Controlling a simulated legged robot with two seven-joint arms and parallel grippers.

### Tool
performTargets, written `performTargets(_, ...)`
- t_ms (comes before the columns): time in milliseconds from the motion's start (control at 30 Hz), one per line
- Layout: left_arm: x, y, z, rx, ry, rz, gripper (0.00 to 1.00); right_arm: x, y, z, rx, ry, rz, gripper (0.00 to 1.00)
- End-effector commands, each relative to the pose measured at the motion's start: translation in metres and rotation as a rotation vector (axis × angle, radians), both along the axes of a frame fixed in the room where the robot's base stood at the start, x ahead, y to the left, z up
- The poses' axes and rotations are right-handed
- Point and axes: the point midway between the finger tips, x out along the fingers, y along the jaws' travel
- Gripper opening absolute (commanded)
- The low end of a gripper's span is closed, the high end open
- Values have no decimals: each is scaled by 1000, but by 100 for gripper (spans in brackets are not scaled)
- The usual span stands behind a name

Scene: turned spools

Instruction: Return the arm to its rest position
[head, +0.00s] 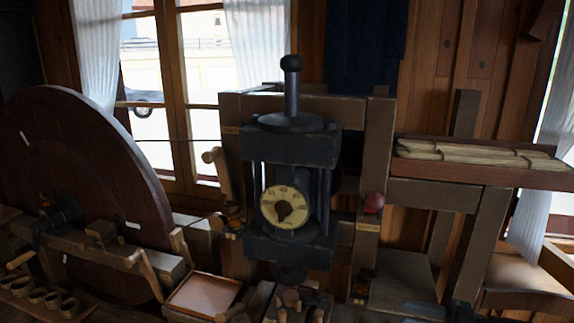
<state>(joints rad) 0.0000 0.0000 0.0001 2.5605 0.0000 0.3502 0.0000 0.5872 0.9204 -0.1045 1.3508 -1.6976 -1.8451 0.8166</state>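I cannot make out either of my grippers in the head view. Dark shapes (455,311) at the bottom edge, right of centre, are too dim to identify. Small turned wooden pieces (291,298) stand at the bottom centre, in front of the press, partly cut off by the frame edge. A dark press (290,145) with a round pale dial (286,206) and an upright knobbed rod fills the middle.
A large wooden wheel (75,150) stands at left. A shallow tray (203,294) lies low, left of the press. Several small rings (38,295) sit at the bottom left. A shelf (485,174) bears pale bundles (470,152).

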Motion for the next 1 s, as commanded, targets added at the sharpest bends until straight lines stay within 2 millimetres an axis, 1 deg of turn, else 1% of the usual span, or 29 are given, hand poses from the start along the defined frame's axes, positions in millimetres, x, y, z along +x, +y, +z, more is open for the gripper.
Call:
performTargets(33,0,0,0,0,-1,0,36,9,5,5,-7,-18,-34,36)
performTargets(267,0,0,0,0,-1,0,36,58,18,21,-47,-83,-262,36)
performTargets(433,0,0,0,0,-1,0,36,93,22,34,-96,-97,-504,36)
performTargets(533,0,0,0,0,-1,0,36,108,21,35,-141,-64,-672,36)
performTargets(600,0,0,0,0,-1,0,36,112,19,28,-187,-9,-801,36)
performTargets(633,0,0,0,0,-1,0,36,111,18,23,-213,28,-860,36)
performTargets(667,0,0,0,0,-1,0,36,106,17,15,-243,75,-921,36)
performTargets(700,0,0,0,0,0,0,36,94,17,2,-292,155,-999,36)
performTargets(733,0,0,0,0,-1,0,36,80,18,-13,-335,231,-1054,36)
performTargets(767,0,0,0,0,-1,0,36,60,20,-29,-382,318,-1098,36)
performTargets(800,0,0,0,0,-1,0,36,30,24,-52,-446,440,-1141,36)
performTargets(867,0,0,0,0,-1,0,36,-17,34,-81,-527,601,-1166,36)
performTargets(900,0,0,0,0,-1,0,36,-48,42,-98,-575,704,-1166,36)
performTargets(967,0,0,0,0,-1,0,36,-94,55,-119,-640,842,-1148,36)
performTargets(1000,0,0,0,0,-1,0,36,-122,63,-129,-676,922,-1130,36)
